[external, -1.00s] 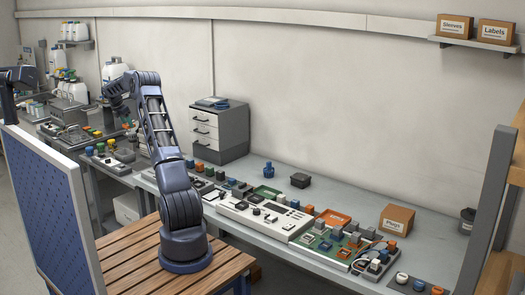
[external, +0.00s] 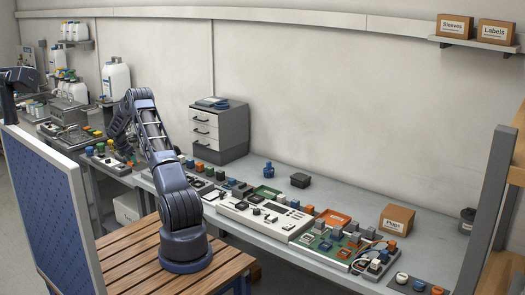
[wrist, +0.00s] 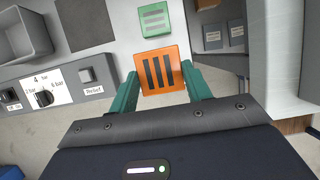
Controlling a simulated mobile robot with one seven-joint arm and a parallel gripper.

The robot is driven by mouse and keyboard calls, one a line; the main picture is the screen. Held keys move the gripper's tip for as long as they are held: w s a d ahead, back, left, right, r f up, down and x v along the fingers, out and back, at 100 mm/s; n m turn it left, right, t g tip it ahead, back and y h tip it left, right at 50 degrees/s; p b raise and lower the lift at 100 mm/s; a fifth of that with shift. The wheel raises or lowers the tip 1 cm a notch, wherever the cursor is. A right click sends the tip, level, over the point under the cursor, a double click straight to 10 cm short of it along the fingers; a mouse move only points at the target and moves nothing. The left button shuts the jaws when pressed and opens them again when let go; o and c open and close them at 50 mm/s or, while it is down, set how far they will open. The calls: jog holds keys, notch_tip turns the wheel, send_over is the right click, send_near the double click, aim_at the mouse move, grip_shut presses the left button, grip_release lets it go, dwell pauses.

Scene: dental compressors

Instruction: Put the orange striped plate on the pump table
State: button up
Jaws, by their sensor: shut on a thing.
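The orange plate with black stripes (wrist: 159,72) is between the two green fingers of my gripper (wrist: 160,82) in the wrist view. The gripper is shut on it, a finger at each side, with the stripes facing the camera. In the external view my arm bends over to the left bench (external: 112,169), with its end low near the bench equipment. The plate cannot be made out there. I cannot tell whether the plate touches a surface below. I cannot tell for sure which surface is the pump table.
A green striped plate (wrist: 154,19) lies just beyond the orange one. A grey control panel (wrist: 60,84) with a bar knob and a Relief button is at left, near a grey open bin (wrist: 22,32). Labelled boxes (wrist: 222,36) sit at right. Small parts crowd the long bench (external: 345,215).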

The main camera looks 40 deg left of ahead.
jog(key=shift+f, duration=4.65)
jog(key=shift+f, duration=0.1)
jog(key=o, duration=1)
jog(key=shift+o, duration=0.2)
jog(key=v, duration=1.2)
